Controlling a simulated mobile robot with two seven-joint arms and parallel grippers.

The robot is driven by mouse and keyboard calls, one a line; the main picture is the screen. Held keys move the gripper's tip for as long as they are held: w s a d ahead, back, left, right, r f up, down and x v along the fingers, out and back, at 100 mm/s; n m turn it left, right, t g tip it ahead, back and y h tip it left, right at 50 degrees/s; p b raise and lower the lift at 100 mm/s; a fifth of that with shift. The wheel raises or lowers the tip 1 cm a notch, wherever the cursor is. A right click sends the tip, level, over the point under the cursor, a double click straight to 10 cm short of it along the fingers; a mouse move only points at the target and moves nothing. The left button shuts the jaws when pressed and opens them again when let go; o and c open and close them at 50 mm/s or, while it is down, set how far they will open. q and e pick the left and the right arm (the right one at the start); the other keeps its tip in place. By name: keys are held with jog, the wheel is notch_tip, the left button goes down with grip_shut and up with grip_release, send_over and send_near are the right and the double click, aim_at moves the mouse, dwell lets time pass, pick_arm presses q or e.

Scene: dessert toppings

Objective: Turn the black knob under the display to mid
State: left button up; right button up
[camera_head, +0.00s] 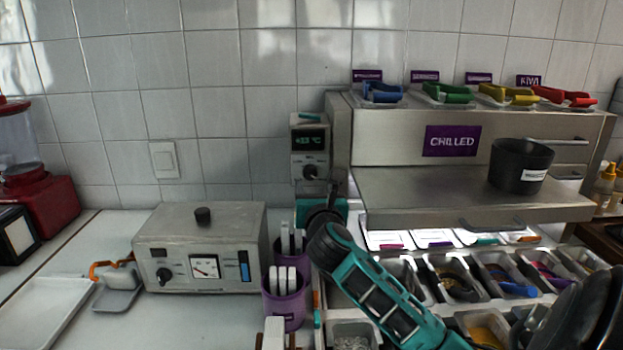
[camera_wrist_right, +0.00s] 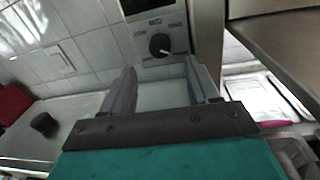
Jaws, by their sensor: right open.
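The display (camera_head: 309,141) is a small grey box on the tiled wall with green digits. The black knob (camera_head: 310,172) sits under it. In the right wrist view the knob (camera_wrist_right: 160,45) shows below printed labels, LOW at its left, MID above and one more at right. A pale mark shows on its lower right; its exact setting is hard to read. My right gripper (camera_wrist_right: 160,72) is open, with its two grey fingers apart and the knob ahead between their lines, not touching it. In the head view the right gripper is mostly hidden behind my teal wrist.
The steel chilled shelf (camera_head: 430,190) stands close to the right of the display. Below are purple cups (camera_head: 285,308) and topping bins (camera_head: 500,270). A grey machine with its own black knob (camera_head: 164,276) stands at left.

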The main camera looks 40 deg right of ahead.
aim_at(311, 175)
jog(key=x, duration=0.6)
jog(key=shift+w+d, duration=0.15)
jog(key=shift+w, duration=0.05)
jog(key=c, duration=1)
